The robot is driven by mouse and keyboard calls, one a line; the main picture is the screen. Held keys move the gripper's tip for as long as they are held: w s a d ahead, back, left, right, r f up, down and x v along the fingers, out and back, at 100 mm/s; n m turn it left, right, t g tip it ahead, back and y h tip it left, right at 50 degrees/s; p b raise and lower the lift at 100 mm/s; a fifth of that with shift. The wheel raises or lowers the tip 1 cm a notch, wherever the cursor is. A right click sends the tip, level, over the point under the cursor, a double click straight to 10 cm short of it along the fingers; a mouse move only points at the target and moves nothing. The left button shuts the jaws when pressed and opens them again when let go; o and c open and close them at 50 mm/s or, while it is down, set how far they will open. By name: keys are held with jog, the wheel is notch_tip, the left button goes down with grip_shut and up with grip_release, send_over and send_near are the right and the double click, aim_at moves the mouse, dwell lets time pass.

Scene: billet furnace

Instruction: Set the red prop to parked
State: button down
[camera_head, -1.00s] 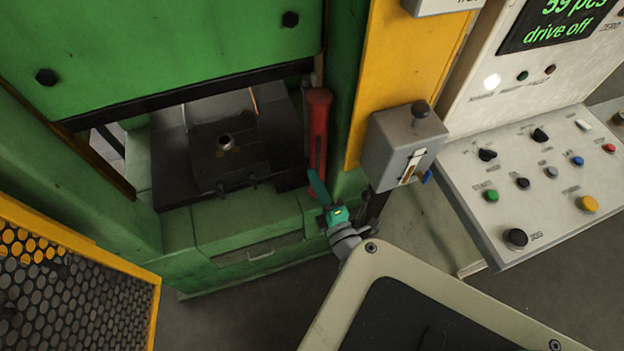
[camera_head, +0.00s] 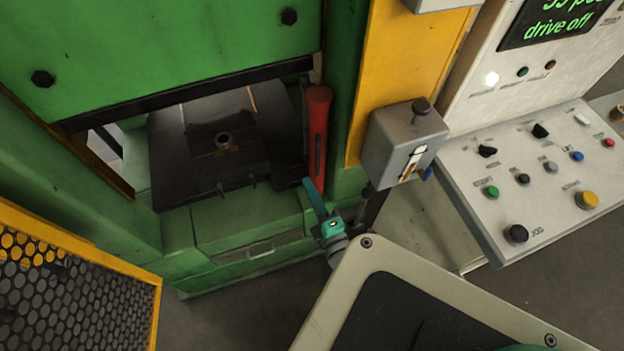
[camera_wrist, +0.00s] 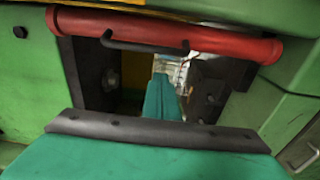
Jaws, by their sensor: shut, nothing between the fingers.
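The red prop (camera_head: 318,135) stands upright at the right side of the green press opening, with a dark handle along it. In the wrist view the red prop (camera_wrist: 170,35) lies across the top of the picture, with its dark handle bar below it. My gripper (camera_head: 308,182) is teal and shut, just below the prop's lower end in the head view. In the wrist view my gripper (camera_wrist: 160,80) points toward the dark gap below the prop, its tip close to the handle. I cannot tell whether it touches. Nothing is between the fingers.
The press bed (camera_head: 225,160) with a small round fitting lies left of the prop. A grey lever box (camera_head: 405,145) on the yellow column and a control panel (camera_head: 540,180) stand to the right. A mesh guard (camera_head: 75,285) is at lower left.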

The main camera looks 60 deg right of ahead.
jog(key=s+a, duration=0.1)
jog(key=s, duration=0.6)
jog(key=shift+s+a+r, duration=0.15)
jog(key=shift+s+a, duration=0.15)
jog(key=shift+a, duration=0.1)
jog(key=shift+w, duration=0.25)
jog(key=shift+a, duration=0.15)
jog(key=s+a+f+m+y, duration=0.1)
jog(key=a+m+y, duration=0.9)
jog(key=a, duration=2.3)
jog(key=shift+s+a+f+m+t+y, duration=0.15)
jog(key=shift+s+m+t+y, duration=0.15)
jog(key=shift+s+t, duration=0.1)
jog(key=shift+w, duration=0.1)
